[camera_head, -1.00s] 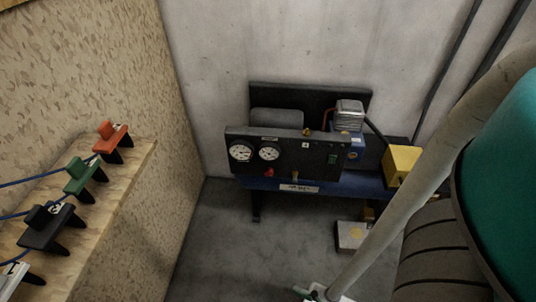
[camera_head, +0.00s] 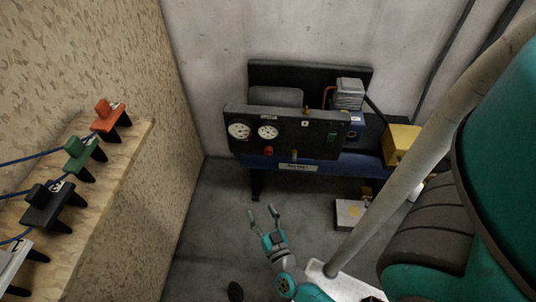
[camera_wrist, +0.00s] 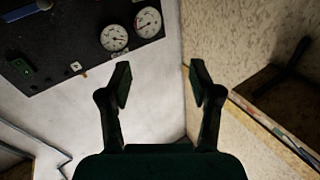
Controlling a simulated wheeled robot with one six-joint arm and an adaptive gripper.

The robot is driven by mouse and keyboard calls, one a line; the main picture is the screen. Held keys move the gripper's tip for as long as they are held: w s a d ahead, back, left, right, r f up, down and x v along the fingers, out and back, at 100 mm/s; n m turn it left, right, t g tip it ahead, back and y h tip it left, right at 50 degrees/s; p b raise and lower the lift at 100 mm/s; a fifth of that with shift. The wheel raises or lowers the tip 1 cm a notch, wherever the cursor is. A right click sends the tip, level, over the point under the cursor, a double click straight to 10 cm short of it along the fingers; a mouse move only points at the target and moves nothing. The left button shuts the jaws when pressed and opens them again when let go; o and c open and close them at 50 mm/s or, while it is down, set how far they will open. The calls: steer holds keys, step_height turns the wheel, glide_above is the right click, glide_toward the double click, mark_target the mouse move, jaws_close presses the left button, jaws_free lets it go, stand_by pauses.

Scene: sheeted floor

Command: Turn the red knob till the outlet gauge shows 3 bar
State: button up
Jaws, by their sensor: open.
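The red knob (camera_head: 268,151) sits low on the dark front panel (camera_head: 318,134) of a compressor unit, under two round white gauges. The left gauge (camera_head: 239,130) and the right gauge (camera_head: 268,132) show small dark needles, too small to read in the head view. The wrist view shows the two gauges (camera_wrist: 148,22) (camera_wrist: 114,37) at the top, seen rotated, with the panel's label text unreadable. The red knob cannot be made out there. My gripper (camera_head: 262,211) is open and empty, in front of and below the panel, clear of the knob. Its two fingers also show in the wrist view (camera_wrist: 160,85).
A wooden shelf (camera_head: 110,195) with coloured clamp-like pieces and blue cables stands at the left against a chipboard wall. A yellow box (camera_head: 401,143) is at the unit's right, and a pale box (camera_head: 350,213) is on the floor. Grey floor in front is open.

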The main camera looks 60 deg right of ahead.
mark_target(268, 153)
steer(key=w+d+f+m+g+h, duration=0.1)
steer(key=w+d, duration=0.3)
steer(key=d, duration=0.5)
steer(key=w+d+f+m+g+h, duration=0.2)
steer(key=w+d+m+g, duration=0.1)
steer(key=d, duration=0.6)
steer(key=w+d+f+m+g+h, duration=0.1)
steer(key=w+d+f+m+g, duration=0.1)
steer(key=w+d, duration=0.3)
steer(key=shift+w+d+f+g+h, duration=0.15)
steer(key=shift+d+g, duration=0.25)
steer(key=shift+d, duration=0.6)
steer(key=shift+d+f+g+h, duration=0.1)
steer(key=shift+d+g+h, duration=0.25)
steer(key=shift+d, duration=0.6)
steer(key=c, duration=1.1)
